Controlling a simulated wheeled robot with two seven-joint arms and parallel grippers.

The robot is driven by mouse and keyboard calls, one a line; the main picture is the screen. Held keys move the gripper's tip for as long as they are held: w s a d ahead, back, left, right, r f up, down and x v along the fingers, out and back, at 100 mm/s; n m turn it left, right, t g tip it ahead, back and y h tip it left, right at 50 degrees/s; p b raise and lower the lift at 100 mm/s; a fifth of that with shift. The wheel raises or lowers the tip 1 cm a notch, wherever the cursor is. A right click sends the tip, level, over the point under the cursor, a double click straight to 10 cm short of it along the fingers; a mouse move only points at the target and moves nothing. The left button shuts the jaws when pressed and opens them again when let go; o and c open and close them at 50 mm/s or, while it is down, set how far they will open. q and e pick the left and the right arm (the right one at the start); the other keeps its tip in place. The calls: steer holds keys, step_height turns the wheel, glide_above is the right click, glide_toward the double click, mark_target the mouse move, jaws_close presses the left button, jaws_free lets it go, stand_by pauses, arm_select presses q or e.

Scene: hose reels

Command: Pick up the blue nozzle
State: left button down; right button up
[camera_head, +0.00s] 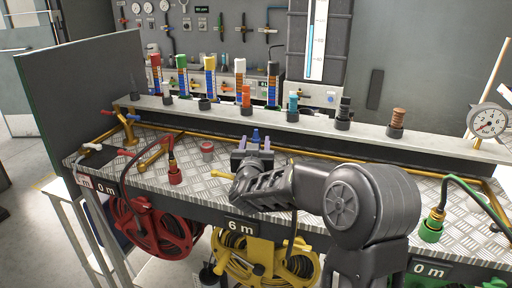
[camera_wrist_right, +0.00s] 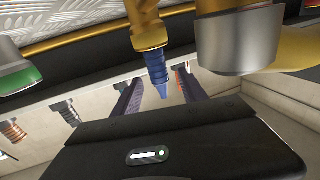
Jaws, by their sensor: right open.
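The blue nozzle (camera_head: 256,135) stands at the back of the metal-plate bench, near the shelf edge. In the right wrist view the blue ribbed nozzle (camera_wrist_right: 152,62) tapers to a tip and sits under a brass fitting. My right gripper (camera_head: 254,146) reaches in from the front right, its two fingers apart. In the head view the nozzle shows between and just beyond the fingertips. In the wrist view my right gripper (camera_wrist_right: 160,86) has one finger on each side of the nozzle's tip; contact is not clear. My left gripper is not in view.
A shelf (camera_head: 222,108) behind holds several coloured nozzles, including an orange one (camera_head: 246,98) and a teal one (camera_head: 293,106). A brass pipe (camera_head: 300,154) runs along the bench back.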

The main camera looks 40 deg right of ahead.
steer(key=shift+c, duration=0.2)
jaws_close()
stand_by(0.5)
